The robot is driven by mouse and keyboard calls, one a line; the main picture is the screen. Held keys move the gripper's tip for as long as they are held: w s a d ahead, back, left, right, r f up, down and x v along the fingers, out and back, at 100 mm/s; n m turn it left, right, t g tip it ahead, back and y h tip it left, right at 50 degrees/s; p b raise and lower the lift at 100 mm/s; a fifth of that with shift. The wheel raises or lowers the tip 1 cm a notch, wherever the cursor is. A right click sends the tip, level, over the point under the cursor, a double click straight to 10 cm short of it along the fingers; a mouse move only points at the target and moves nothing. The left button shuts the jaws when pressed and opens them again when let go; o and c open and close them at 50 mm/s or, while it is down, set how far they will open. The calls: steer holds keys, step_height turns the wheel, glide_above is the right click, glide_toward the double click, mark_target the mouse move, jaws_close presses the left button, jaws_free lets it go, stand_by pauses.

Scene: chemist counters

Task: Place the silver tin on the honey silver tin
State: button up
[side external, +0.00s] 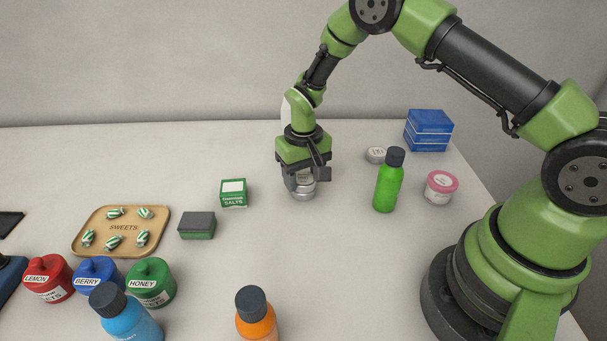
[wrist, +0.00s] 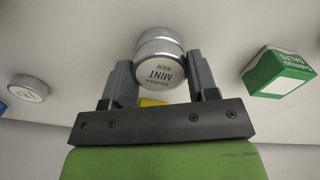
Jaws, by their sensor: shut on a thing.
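My gripper (wrist: 160,78) is shut on a silver tin (wrist: 160,72) whose lid reads MINT BALM in the wrist view. In the side view my gripper (side external: 303,178) points down at the middle of the counter. A second silver round body (side external: 303,195) shows directly below the held tin, and its rim (wrist: 158,35) shows beyond the lid in the wrist view. They look stacked and touching; its label is hidden, so I cannot read whether it is honey. Another silver tin (side external: 375,155) lies to the right at the back; it also shows in the wrist view (wrist: 30,87).
A green bottle (side external: 388,182), a pink-lidded jar (side external: 440,187) and blue boxes (side external: 428,131) stand to the right. A green salts box (side external: 233,193) and a dark-topped green box (side external: 197,225) are left. A sweets tray (side external: 123,227) lies farther left.

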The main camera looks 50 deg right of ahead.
steer(key=o, duration=0.9)
step_height(320, 180, up, 11)
step_height(320, 180, up, 10)
steer(key=t, duration=0.2)
glide_above(303, 178)
steer(key=s, duration=0.4)
steer(key=s+a+r+t+y, duration=0.1)
steer(key=s+r, duration=0.3)
steer(key=s, duration=0.5)
steer(key=s+a+r+t+y, duration=0.1)
steer(key=s+r+t, duration=0.3)
steer(key=s, duration=0.5)
steer(key=shift+s+a, duration=0.3)
steer(key=shift+a, duration=0.05)
